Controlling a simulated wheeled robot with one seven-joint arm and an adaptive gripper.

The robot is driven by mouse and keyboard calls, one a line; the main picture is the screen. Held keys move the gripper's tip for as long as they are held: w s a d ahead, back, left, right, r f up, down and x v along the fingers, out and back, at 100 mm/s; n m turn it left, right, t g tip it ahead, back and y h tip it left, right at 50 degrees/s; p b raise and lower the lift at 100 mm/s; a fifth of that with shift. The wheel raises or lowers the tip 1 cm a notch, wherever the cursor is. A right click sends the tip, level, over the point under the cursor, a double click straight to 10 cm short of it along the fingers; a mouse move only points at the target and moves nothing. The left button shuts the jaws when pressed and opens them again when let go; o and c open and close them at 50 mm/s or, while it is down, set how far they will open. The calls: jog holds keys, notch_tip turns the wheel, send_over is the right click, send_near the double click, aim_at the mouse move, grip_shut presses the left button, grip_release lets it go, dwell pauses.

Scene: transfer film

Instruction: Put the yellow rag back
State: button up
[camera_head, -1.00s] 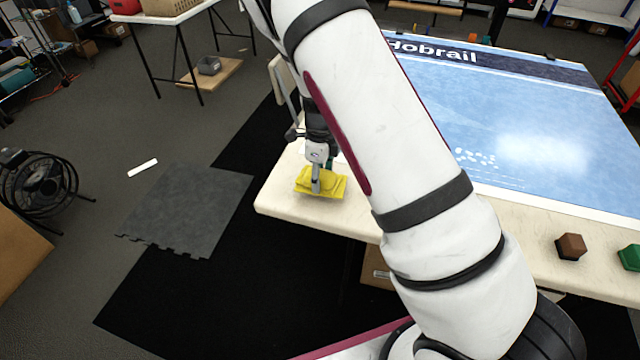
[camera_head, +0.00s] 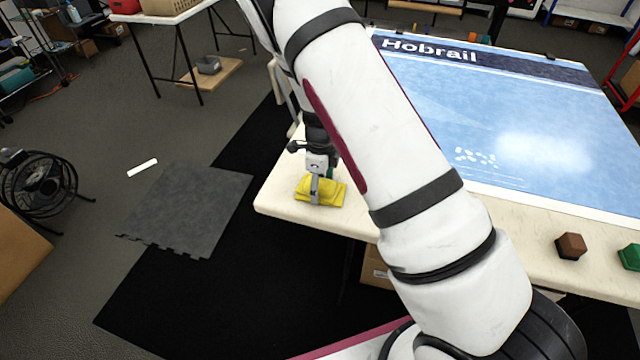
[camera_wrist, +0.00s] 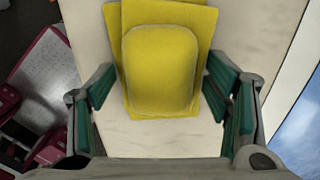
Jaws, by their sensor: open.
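The yellow rag (camera_head: 333,193) lies folded on the cream tabletop (camera_head: 283,203), close to the table's left end. In the wrist view the yellow rag (camera_wrist: 160,70) shows a raised, rounded pad over flat, squarish layers. My gripper (camera_head: 315,201) points down at the rag and hides part of it in the head view. In the wrist view my gripper (camera_wrist: 160,82) is open, with its green-lined fingers apart on either side of the rag. Bare tabletop shows between the right finger and the pad. I cannot tell the fingertips' exact height.
A blue "Hobrail" sheet (camera_head: 520,125) covers most of the table to the right. A brown block (camera_head: 570,246) and a green block (camera_head: 630,257) stand near the front edge. My arm crosses the middle of the head view and hides part of the table.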

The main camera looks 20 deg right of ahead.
notch_tip(320, 180, up, 13)
notch_tip(320, 180, up, 8)
jog(key=n+y, duration=0.2)
jog(key=n, duration=0.3)
send_over(320, 183)
jog(key=s+a, duration=0.1)
jog(key=s, duration=0.4)
jog(key=s+r+n+t, duration=0.1)
jog(key=s+r+n, duration=0.6)
jog(key=s+r, duration=0.3)
jog(key=s+r+n+t+h, duration=0.1)
jog(key=s+r+n, duration=0.1)
jog(key=s+n, duration=0.4)
jog(key=s+d+r+n+t+h, duration=0.1)
jog(key=s+r+n, duration=0.2)
jog(key=s+n, duration=0.4)
jog(key=s, duration=0.4)
jog(key=shift+d+t, duration=0.15)
jog(key=shift+t, duration=0.25)
jog(key=shift+r+p, duration=0.1)
jog(key=shift+p, duration=0.2)
